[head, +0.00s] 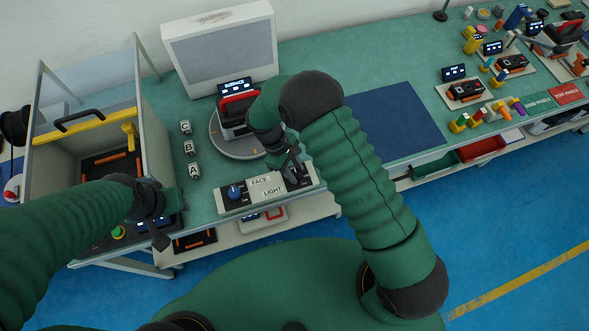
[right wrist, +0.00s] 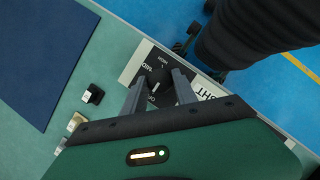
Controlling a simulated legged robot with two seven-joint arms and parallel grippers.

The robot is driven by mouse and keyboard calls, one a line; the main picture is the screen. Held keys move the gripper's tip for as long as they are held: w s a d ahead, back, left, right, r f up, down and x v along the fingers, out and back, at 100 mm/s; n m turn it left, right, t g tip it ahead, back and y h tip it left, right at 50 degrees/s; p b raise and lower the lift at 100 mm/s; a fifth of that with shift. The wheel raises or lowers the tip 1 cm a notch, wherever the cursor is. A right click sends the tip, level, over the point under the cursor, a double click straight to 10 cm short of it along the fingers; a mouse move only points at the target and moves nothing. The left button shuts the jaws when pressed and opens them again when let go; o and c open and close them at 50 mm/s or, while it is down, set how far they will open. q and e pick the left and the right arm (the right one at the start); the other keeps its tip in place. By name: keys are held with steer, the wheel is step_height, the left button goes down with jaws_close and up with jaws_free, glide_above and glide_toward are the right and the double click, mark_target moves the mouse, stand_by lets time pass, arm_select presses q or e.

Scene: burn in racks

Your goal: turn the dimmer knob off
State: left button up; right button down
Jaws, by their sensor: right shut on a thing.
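A light grey control panel (head: 224,208) lies along the bench's front edge, with FACE and LIGHT labels and a blue knob at its left end. In the right wrist view, a black dimmer knob (right wrist: 160,84) sits on the panel, with scale words such as MID, HIGH and OFF partly readable around it. My right gripper (head: 294,170) is at the panel's right end. In the wrist view its two fingers (right wrist: 160,92) are shut on the black knob, one on each side. My left gripper (head: 168,222) hangs by the glazed box's front; its jaw gap is unclear.
A round turntable (head: 222,144) with a red-handled device stands behind the panel. Small blocks A, B and C (head: 189,148) stand to its left. The glazed box (head: 152,110) is at left. A blue mat (head: 395,125) lies clear at right.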

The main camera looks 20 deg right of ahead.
steer(key=shift+w+r, duration=0.1)
steer(key=shift+w, duration=0.1)
steer(key=c, duration=1.3)
jaws_free()
steer(key=shift+c, duration=0.2)
steer(key=o, duration=0.3)
steer(key=shift+s, duration=0.1)
steer(key=shift+o, duration=0.2)
steer(key=b+v, duration=0.2)
steer(key=v, duration=1.4)
steer(key=shift+w+a+r, duration=0.2)
steer(key=shift+a+r, duration=0.05)
steer(key=shift+a, duration=0.05)
steer(key=r+m+t+y, duration=0.1)
steer(key=m+t+y, duration=0.1)
steer(key=m, duration=0.2)
glide_above(297, 170)
steer(key=s+d+m+t+y, duration=0.1)
steer(key=s+d+m+t, duration=0.2)
steer(key=s, duration=0.7)
steer(key=d+m, duration=0.2)
steer(key=d, duration=0.1)
steer(key=shift+f+m+t, duration=0.15)
steer(key=shift+m+t, duration=0.15)
